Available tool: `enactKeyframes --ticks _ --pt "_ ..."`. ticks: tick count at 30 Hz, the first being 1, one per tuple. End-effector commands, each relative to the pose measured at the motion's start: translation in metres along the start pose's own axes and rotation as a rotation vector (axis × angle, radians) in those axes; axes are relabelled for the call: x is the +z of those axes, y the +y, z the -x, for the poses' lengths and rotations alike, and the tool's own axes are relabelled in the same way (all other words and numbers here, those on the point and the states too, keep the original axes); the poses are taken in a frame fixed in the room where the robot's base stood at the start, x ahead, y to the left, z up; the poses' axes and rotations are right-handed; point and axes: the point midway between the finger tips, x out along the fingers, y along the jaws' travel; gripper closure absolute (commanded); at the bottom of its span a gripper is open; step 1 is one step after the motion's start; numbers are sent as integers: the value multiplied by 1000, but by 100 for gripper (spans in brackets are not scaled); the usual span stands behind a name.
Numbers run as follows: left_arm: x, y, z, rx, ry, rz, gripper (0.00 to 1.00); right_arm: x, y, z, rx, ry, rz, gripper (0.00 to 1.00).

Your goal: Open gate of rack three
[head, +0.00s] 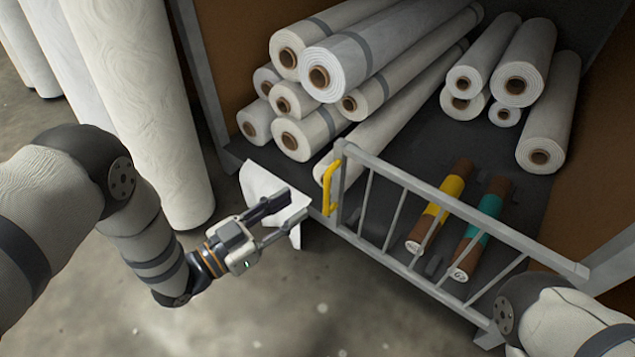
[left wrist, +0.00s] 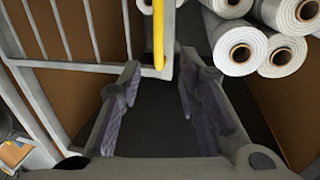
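The grey barred gate (head: 455,207) stands upright across the right part of the rack's front. Its yellow handle (head: 330,188) is a vertical bar at the gate's left end. My left gripper (head: 278,215) is open and empty, to the left of the handle and apart from it. In the left wrist view, the handle (left wrist: 158,36) shows at the top, beyond the open fingers (left wrist: 161,88) and roughly between them. The gate's bars (left wrist: 70,62) show at the left there. My right gripper is not in view; part of my right arm shows at the lower right.
Several white rolls (head: 370,55) are stacked inside the rack. A yellow-banded roll (head: 440,205) and a teal-banded roll (head: 482,228) lie behind the gate. A white panel (head: 262,185) is behind my left gripper. Tall white rolls (head: 145,100) stand left. The floor in front is clear.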

Motion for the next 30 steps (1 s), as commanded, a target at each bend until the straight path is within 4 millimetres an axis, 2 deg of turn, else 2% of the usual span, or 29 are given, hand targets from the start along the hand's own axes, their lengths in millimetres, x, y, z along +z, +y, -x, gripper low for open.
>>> enactKeyframes --ticks 6,12,16,22,23,27,30 --pt "4 1 -57 1 -2 1 68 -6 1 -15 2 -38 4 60" --pt "3 0 -91 -3 -4 1 68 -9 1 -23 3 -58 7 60" --pt "1 0 -98 -3 -4 1 68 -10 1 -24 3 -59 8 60" --pt "1 0 -99 -4 -5 1 68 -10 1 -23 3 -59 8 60" --pt "1 0 -99 -4 -5 1 71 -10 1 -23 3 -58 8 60" --pt "1 0 -99 -4 -5 1 100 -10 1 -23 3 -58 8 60" --pt "1 0 -98 -4 -5 1 100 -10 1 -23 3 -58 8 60"
